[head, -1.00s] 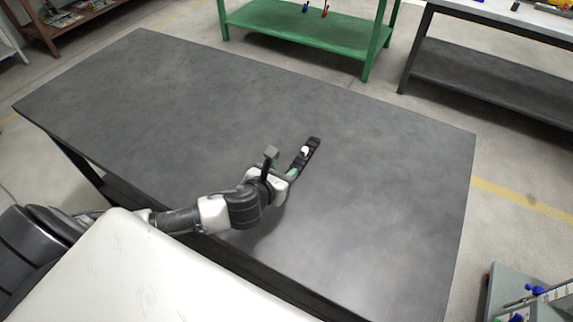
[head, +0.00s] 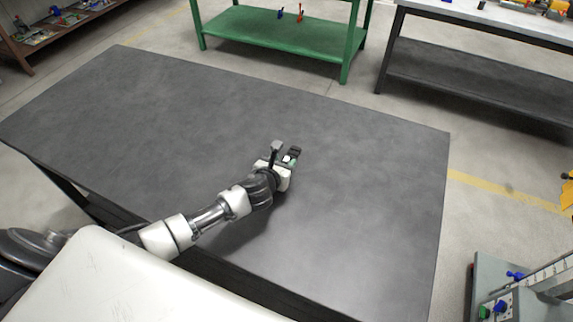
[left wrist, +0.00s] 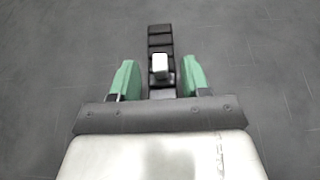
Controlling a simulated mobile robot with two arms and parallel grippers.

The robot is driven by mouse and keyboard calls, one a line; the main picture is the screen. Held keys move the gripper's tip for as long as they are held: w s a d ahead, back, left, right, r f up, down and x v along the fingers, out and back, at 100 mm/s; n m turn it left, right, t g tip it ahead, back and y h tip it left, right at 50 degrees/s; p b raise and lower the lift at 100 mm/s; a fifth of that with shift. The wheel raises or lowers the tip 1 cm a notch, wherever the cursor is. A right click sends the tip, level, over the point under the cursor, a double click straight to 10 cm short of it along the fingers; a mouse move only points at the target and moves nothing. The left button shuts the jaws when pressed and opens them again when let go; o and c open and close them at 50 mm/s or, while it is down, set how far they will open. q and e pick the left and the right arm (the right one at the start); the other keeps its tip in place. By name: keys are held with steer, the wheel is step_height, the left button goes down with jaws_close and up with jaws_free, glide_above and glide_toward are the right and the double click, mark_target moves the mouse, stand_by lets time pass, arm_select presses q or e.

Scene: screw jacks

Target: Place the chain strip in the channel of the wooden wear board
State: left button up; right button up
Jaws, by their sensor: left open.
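The chain strip (left wrist: 160,38) is a narrow black segmented strip on the dark tabletop. A small white block (left wrist: 160,66) sits on its middle. In the head view only the strip's far end (head: 294,151) shows beyond my left gripper (head: 290,161); the rest is hidden by the hand. In the left wrist view my left gripper (left wrist: 158,62) is open. Its two green fingers are on either side of the strip and the white block, with gaps between. I cannot tell the fingertips' height above the table. My right gripper and the wooden wear board are not in view.
The dark grey table (head: 150,110) is otherwise bare, with wide free room around the strip. A green bench (head: 270,30) and a grey-topped bench (head: 470,70) stand beyond it. A grey unit with blue and green knobs (head: 500,300) stands at the lower right.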

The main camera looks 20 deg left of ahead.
arm_select(q)
steer(key=shift+w+f, duration=0.15)
steer(key=shift+w, duration=0.2)
steer(key=shift+s, duration=0.1)
steer(key=shift+c, duration=0.2)
jaws_close()
